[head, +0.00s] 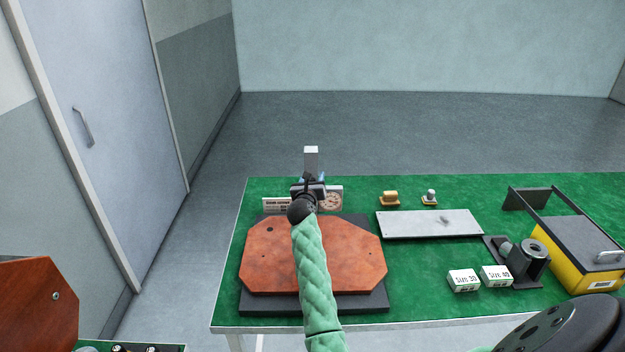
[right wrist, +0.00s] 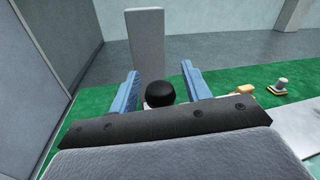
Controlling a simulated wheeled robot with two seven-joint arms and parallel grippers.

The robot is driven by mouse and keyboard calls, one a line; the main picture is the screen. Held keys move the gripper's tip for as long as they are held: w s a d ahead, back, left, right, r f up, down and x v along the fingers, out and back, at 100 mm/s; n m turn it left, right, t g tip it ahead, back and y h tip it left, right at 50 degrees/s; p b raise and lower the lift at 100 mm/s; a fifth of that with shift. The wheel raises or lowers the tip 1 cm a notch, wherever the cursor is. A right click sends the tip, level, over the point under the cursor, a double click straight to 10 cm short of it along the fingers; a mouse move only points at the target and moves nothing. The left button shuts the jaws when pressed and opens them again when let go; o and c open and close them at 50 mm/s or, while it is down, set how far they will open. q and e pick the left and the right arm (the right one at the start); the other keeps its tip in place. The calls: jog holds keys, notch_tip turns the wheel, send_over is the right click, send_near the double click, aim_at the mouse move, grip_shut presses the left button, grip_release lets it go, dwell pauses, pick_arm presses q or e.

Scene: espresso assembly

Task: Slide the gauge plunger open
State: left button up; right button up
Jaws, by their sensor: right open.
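The gauge (head: 331,200) shows in the head view as a pale panel with a round dial at the back of the table, partly hidden by my right arm. My right gripper (head: 312,178) is over the back of the table beside it. In the right wrist view, my right gripper (right wrist: 160,72) is open, its two blue fingers apart. A black round knob (right wrist: 160,93), perhaps the plunger's end, shows between the fingers with a gap on each side. A grey upright post (right wrist: 147,48) stands beyond it; it also shows in the head view (head: 311,160). My left gripper is out of view.
A red-brown board (head: 265,265) on a black base lies in front of the gauge. To the right are a grey plate (head: 430,224), two small brass-based parts, white size boxes (head: 463,281), a black fixture (head: 528,262) and a yellow case (head: 580,258). Green table is clear between them.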

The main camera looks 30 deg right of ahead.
jog(key=shift+s+a+f, duration=0.2)
jog(key=shift+s, duration=0.05)
pick_arm(q)
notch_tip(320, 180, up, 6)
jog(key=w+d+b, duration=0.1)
jog(key=b, duration=0.1)
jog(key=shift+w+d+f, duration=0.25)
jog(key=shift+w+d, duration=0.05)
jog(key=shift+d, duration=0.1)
pick_arm(e)
jog(key=v, duration=0.7)
jog(key=shift+r, duration=0.2)
